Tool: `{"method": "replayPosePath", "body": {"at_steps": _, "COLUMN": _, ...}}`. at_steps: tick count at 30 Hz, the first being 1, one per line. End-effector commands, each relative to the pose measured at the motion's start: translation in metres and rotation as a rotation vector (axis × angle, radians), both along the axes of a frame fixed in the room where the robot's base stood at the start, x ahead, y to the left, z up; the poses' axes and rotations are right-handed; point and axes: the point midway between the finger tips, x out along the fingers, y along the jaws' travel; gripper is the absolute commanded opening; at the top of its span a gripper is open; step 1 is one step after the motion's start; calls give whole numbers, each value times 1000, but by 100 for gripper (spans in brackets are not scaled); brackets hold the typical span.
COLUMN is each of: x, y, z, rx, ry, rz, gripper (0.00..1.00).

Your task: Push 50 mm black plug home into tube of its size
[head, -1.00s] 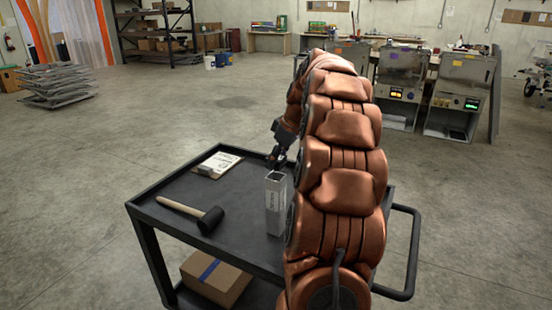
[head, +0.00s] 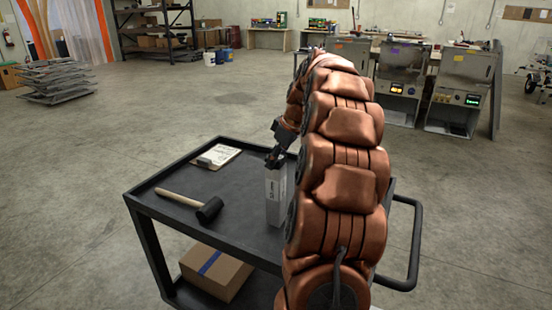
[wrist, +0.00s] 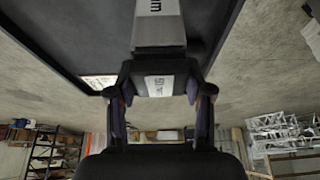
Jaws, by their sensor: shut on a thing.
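An upright square aluminium tube (head: 274,200) stands on the black cart, just left of my arm. My gripper (head: 274,161) is directly over its top end in the head view. In the wrist view my gripper (wrist: 161,96) is shut on the black plug (wrist: 134,70), which carries a pale printed label. The tube (wrist: 163,25) lies straight beyond the plug, with "mm" lettering on its side. The plug is at the tube's mouth, roughly in line with it. I cannot tell how far it is in; the gripper hides the join in the head view.
The cart top (head: 240,185) has a raised rim. A black-headed mallet (head: 208,210) lies left of the tube, and a clipboard (head: 217,155) lies behind the mallet. A cardboard box (head: 215,272) sits on the lower shelf. The cart's handle (head: 415,245) is at right.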

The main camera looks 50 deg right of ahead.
Motion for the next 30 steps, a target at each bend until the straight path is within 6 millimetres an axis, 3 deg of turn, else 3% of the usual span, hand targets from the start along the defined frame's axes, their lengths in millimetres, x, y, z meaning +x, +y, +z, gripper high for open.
{"method": "replayPosePath", "body": {"at_steps": 5, "x": -1, "y": 1, "z": -4, "rx": 4, "ry": 7, "rz": 1, "gripper": 17}}
{"method": "replayPosePath", "body": {"at_steps": 6, "x": -1, "y": 0, "z": -4, "rx": 4, "ry": 7, "rz": 1, "gripper": 55}}
{"method": "replayPosePath", "body": {"at_steps": 13, "x": -1, "y": 0, "z": -3, "rx": 3, "ry": 6, "rz": 1, "gripper": 79}}
{"method": "replayPosePath", "body": {"at_steps": 24, "x": -1, "y": 0, "z": 0, "rx": 2, "ry": 4, "rz": 1, "gripper": 80}}
{"method": "replayPosePath", "body": {"at_steps": 30, "x": -8, "y": -2, "z": 18, "rx": 2, "ry": 2, "rz": 1, "gripper": 80}}
